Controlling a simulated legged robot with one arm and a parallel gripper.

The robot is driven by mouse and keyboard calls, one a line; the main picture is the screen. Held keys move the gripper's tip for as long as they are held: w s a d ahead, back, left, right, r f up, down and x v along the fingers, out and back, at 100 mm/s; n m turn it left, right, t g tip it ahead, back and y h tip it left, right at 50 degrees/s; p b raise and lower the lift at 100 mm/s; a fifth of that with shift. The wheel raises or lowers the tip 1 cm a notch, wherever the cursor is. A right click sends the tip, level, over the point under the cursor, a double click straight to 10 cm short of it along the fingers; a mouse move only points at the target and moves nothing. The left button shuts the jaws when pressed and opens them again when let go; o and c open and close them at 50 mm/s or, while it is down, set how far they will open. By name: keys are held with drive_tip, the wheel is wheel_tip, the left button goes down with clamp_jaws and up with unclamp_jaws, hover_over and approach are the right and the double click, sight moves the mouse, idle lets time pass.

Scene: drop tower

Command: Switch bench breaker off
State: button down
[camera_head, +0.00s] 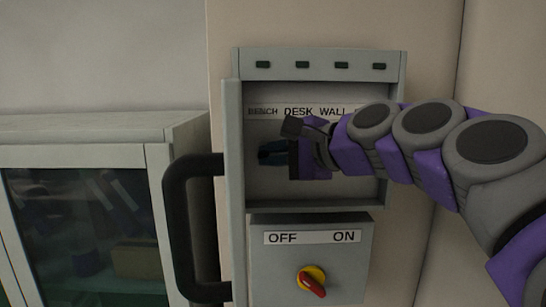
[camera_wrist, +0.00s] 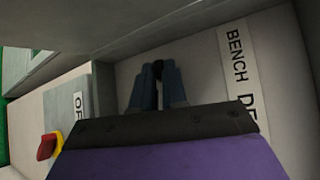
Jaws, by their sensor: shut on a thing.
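The breaker box (camera_head: 237,130) is open on the wall, with labels BENCH, DESK and WALL in a row inside. The BENCH label (camera_head: 263,112) is at the left, and it also shows in the wrist view (camera_wrist: 236,57). My gripper (camera_head: 268,153) reaches in from the right, below the BENCH label. In the wrist view my gripper (camera_wrist: 158,76) has its blue-grey fingers shut on a small black piece, the bench breaker lever (camera_wrist: 158,68). Most of the lever is hidden by the fingers, so its position is unclear. My arm hides the other breakers in the head view.
Below the box is a panel with an OFF/ON label (camera_head: 312,238) and a red-and-yellow rotary switch (camera_head: 313,281), its red handle pointing down-right. The open box door with a black handle (camera_head: 178,225) stands close left of my gripper. A glass-fronted cabinet (camera_head: 90,130) is farther left.

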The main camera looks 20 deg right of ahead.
sight(252, 161)
drive_tip(key=shift+s+a+f+n+t+y+b, duration=0.15)
drive_tip(key=shift+f+n+t+b, duration=0.25)
drive_tip(key=shift+b, duration=0.7)
drive_tip(key=shift+f+n+t+y+b, duration=0.15)
drive_tip(key=shift+f+n+t+b, duration=0.25)
drive_tip(key=shift+b, duration=0.7)
wheel_tip(252, 161, down, 3)
drive_tip(key=n+t+y+b, duration=0.1)
drive_tip(key=n+b, duration=0.1)
drive_tip(key=b, duration=0.4)
drive_tip(key=n+t+y+b, duration=0.1)
drive_tip(key=n+t+b, duration=0.1)
drive_tip(key=b, duration=0.4)
drive_tip(key=shift+r, duration=0.2)
drive_tip(key=n+y+b, duration=0.1)
drive_tip(key=b, duration=0.1)
drive_tip(key=shift+w+b, duration=0.2)
drive_tip(key=shift+b, duration=0.1)
drive_tip(key=shift+t+b, duration=0.4)
drive_tip(key=c, duration=1.5)
unclamp_jaws()
drive_tip(key=shift+o, duration=0.3)
drive_tip(key=shift+r, duration=0.15)
